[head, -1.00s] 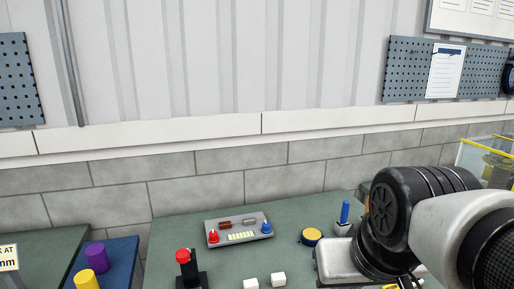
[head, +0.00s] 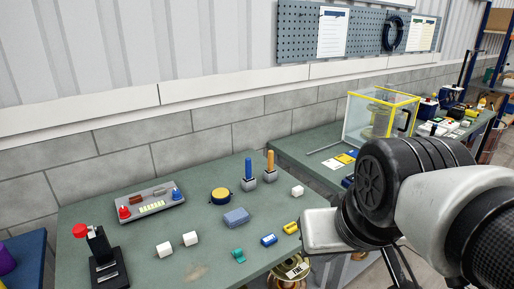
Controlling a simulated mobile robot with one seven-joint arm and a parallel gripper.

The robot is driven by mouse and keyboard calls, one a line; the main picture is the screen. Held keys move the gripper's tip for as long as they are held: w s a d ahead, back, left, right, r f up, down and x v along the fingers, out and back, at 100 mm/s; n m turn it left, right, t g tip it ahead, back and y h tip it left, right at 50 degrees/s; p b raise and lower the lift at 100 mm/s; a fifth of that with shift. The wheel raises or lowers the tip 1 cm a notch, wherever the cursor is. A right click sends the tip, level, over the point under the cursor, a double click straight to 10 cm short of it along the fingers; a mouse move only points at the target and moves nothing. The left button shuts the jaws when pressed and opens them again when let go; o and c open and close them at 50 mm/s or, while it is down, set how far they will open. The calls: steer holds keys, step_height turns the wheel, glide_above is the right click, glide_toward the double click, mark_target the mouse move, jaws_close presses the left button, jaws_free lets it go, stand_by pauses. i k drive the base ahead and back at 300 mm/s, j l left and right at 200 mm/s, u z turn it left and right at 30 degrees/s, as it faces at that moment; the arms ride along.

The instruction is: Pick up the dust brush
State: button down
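I cannot make out a dust brush for certain in the head view. A blue-grey block-shaped thing (head: 236,217) lies in the middle of the green workbench (head: 90,220); I cannot tell whether it has bristles. Behind it a blue handle (head: 249,169) and an orange handle (head: 270,161) stand upright in small grey blocks. My arm comes in from the right and covers part of the bench's right end. My gripper's fingers do not show.
A grey panel (head: 150,203) with red and blue knobs, a red-knobbed lever stand (head: 104,258), a yellow-topped round thing (head: 221,196) and white cubes (head: 190,238) are on the bench. A yellow-framed clear case (head: 378,115) stands on the right-hand bench.

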mark_target(271, 162)
steer(key=i+l+u, duration=0.4)
steer(key=l, duration=0.15)
steer(key=i+l+u, duration=0.4)
steer(key=l, duration=0.2)
steer(key=l+u, duration=0.2)
steer(key=l, duration=0.15)
